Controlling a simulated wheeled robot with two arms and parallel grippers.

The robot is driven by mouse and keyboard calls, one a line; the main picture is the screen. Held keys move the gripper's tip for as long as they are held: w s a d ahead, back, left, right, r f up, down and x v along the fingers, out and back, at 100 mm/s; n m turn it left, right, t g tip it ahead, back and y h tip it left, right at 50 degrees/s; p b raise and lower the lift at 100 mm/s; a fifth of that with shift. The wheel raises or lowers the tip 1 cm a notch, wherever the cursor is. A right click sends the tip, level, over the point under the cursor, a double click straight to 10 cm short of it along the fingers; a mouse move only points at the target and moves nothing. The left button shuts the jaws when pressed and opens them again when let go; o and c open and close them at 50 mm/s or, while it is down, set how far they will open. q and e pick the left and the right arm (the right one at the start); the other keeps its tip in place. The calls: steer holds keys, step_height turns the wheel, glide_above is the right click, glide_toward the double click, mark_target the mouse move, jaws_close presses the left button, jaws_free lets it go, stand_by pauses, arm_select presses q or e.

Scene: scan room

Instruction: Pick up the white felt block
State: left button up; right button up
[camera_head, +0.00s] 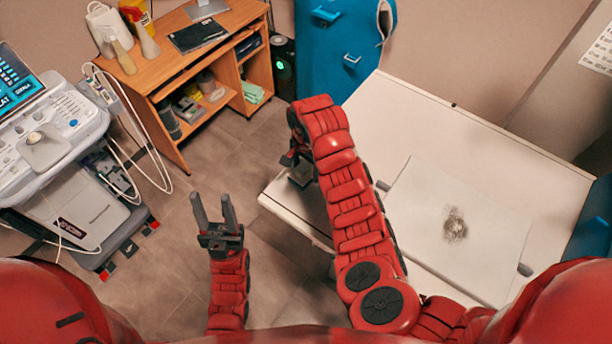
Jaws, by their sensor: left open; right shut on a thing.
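My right gripper (296,162) is at the left edge of the white table, with its fingers pointing down and partly hidden by my red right arm. It is shut on a small greyish block (299,181) low at the table's left corner. Only part of this block shows, and I cannot tell for sure that it is the white felt block. No other white felt block is clearly visible. My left gripper (213,205) is open and empty, above the floor left of the table.
The white table (420,112) holds a pale sheet (412,205) with a dark smudge (454,226). A wooden desk (160,76) with shelves stands at the back left. An ultrasound machine (62,130) with hanging cables is at the left. A blue cabinet (335,60) stands behind the table.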

steer(key=s+p, duration=0.1)
steer(key=s, duration=0.1)
steer(key=s+r+p, duration=0.1)
steer(key=s, duration=0.2)
steer(key=s+p, duration=0.2)
steer(key=shift+s+a+r, duration=0.15)
steer(key=shift+s+a, duration=0.1)
steer(key=shift+a, duration=0.05)
steer(key=s+a+p, duration=0.1)
steer(key=s, duration=0.7)
steer(key=shift+s+r, duration=0.2)
steer(key=shift+s, duration=0.05)
